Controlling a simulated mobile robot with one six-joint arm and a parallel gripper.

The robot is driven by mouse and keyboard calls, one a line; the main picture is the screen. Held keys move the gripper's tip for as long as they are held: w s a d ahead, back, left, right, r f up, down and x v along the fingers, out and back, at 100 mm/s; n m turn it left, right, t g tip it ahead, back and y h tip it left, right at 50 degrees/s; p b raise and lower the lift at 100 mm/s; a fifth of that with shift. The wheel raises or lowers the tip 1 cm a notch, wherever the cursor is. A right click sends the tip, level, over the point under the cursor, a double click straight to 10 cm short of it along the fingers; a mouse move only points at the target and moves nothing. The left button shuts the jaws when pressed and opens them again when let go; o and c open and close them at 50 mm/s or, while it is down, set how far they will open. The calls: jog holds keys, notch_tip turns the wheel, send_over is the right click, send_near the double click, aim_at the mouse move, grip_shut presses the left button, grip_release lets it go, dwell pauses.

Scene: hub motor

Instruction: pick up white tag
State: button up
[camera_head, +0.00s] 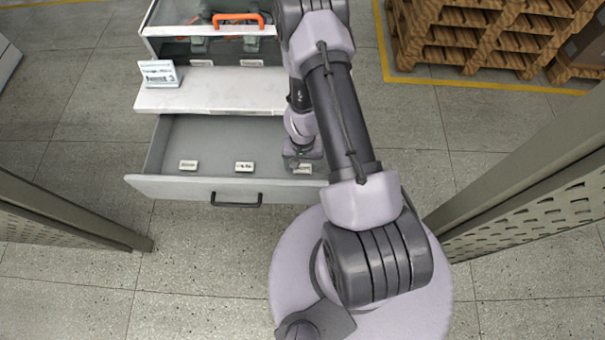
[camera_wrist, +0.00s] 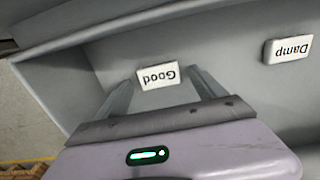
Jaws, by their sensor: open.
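A white tag reading "Good" (camera_wrist: 158,75) lies on the grey floor of the open drawer in the wrist view. My gripper (camera_wrist: 164,82) is open, with one finger on each side of this tag and nothing held. Whether the fingers touch it cannot be told. A second white tag, reading "Damp" (camera_wrist: 287,49), lies to the right. In the head view, my gripper (camera_head: 303,158) is down in the drawer's right part, with a tag (camera_head: 302,170) just by it. A middle tag (camera_head: 244,167) and a left tag (camera_head: 188,165) lie apart from it.
The drawer (camera_head: 165,187) has raised walls and a dark front handle (camera_head: 236,203). A white counter (camera_head: 215,95) above it bears a small sign (camera_head: 160,74). An orange-handled item (camera_head: 238,18) is in the cabinet behind. Wooden pallets (camera_head: 480,35) stand at back right.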

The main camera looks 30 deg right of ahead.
jog(key=c, duration=1.4)
jog(key=shift+r+p, duration=0.1)
jog(key=shift+p, duration=0.25)
